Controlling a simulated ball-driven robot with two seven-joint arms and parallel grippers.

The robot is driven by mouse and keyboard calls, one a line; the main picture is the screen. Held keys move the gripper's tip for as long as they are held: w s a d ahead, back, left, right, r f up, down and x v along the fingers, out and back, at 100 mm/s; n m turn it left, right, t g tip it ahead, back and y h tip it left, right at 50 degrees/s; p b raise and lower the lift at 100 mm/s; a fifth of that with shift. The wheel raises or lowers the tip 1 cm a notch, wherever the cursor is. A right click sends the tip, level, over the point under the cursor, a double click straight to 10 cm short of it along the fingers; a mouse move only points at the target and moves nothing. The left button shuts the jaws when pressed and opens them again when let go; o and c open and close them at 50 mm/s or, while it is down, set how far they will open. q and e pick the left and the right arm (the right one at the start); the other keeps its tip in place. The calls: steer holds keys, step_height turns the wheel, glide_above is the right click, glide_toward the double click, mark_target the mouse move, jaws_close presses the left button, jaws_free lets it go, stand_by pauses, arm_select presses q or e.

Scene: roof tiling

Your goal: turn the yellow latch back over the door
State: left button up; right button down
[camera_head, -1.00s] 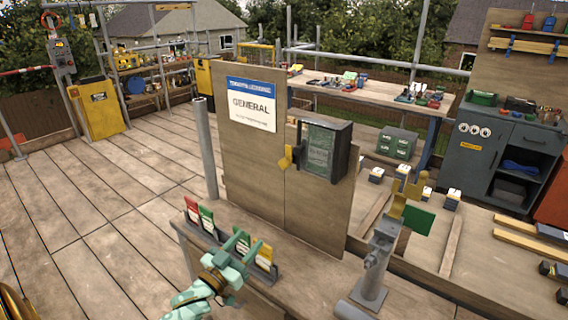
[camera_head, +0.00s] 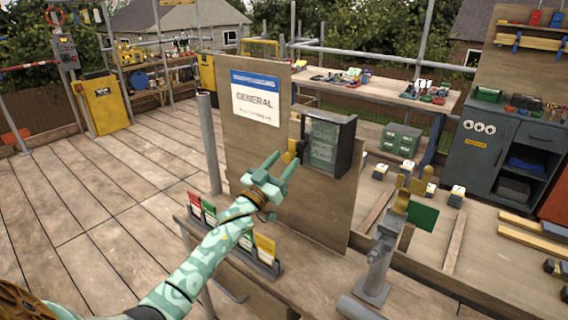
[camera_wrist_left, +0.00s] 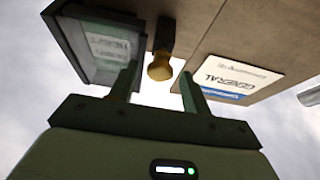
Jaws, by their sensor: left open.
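The door (camera_head: 324,143) is a glazed panel in a dark box frame on the upright wooden board; it also shows in the left wrist view (camera_wrist_left: 108,45). The yellow latch (camera_head: 290,152) sits on the board just left of the door in the head view, partly hidden by my gripper. In the left wrist view the latch (camera_wrist_left: 160,66) is a rounded yellow piece below a dark bracket, beside the door frame and not across it. My left gripper (camera_head: 282,166) is open. In the wrist view its fingers stand either side of the latch, without clear contact. My right gripper is out of view.
A white and blue GENERAL sign (camera_head: 255,101) is on the board left of the latch. Below are a rack of coloured cards (camera_head: 264,262) and a grey post (camera_head: 376,265) with a yellow holder and green flag. A grey pole (camera_head: 209,145) stands left of the board.

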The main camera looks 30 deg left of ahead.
arm_select(q)
steer(key=shift+w+r, duration=0.15)
steer(key=shift+w, duration=0.25)
steer(key=c, duration=1)
